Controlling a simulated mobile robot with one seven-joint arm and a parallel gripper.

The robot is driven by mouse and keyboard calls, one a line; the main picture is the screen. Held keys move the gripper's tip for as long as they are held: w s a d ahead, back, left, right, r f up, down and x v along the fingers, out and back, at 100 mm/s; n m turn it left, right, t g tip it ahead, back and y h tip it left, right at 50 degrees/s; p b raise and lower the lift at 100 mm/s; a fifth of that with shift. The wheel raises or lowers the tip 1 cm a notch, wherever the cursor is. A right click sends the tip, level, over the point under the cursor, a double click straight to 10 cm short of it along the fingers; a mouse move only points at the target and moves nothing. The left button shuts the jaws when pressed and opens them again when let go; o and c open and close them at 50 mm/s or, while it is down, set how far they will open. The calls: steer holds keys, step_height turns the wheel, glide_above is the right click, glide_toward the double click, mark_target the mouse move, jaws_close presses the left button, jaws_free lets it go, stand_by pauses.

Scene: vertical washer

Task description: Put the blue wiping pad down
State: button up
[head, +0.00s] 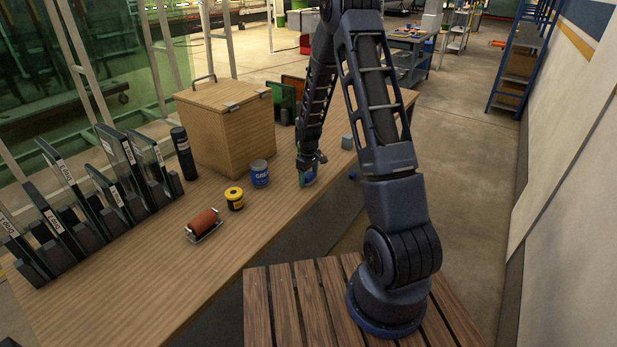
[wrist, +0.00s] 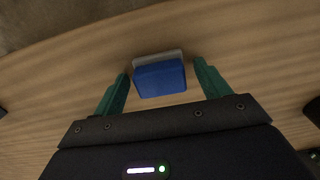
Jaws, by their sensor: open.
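The blue wiping pad (wrist: 160,78), with a pale grey-white layer along its far edge, rests on the wooden table (wrist: 60,85) in the wrist view. My gripper (wrist: 163,72) is open, with a teal finger on each side of the pad. The left finger is very close to the pad's left edge, and I cannot tell whether they touch. A narrow gap shows on the right. In the head view my gripper (head: 308,183) is down at the tabletop near the table's right edge, and it mostly hides the pad there.
Left of my gripper stand a blue-labelled can (head: 259,173), a yellow-and-black pot (head: 234,199) and a red roller (head: 203,224). A wooden box (head: 225,125), a black bottle (head: 184,153) and racked glass panels (head: 115,180) stand farther left. A small grey block (head: 347,142) sits beyond my gripper.

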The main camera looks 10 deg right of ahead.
step_height(320, 180, up, 12)
step_height(320, 180, up, 10)
steer(key=m+t, duration=0.1)
steer(key=m, duration=0.1)
glide_above(309, 175)
steer(key=s+d, duration=0.3)
steer(key=s, duration=0.2)
steer(key=s+d+r+m+t, duration=0.1)
steer(key=s+d+r+m, duration=0.1)
steer(key=s+r, duration=0.3)
steer(key=s+d+r+m+t, duration=0.1)
steer(key=s+r, duration=0.5)
steer(key=s, duration=0.8)
steer(key=s+d+r+m+t, duration=0.1)
steer(key=s+d+r+m, duration=0.2)
steer(key=s, duration=0.7)
steer(key=shift+s+r+m+t, duration=0.25)
steer(key=shift+r+m, duration=0.25)
steer(key=shift+r, duration=0.9)
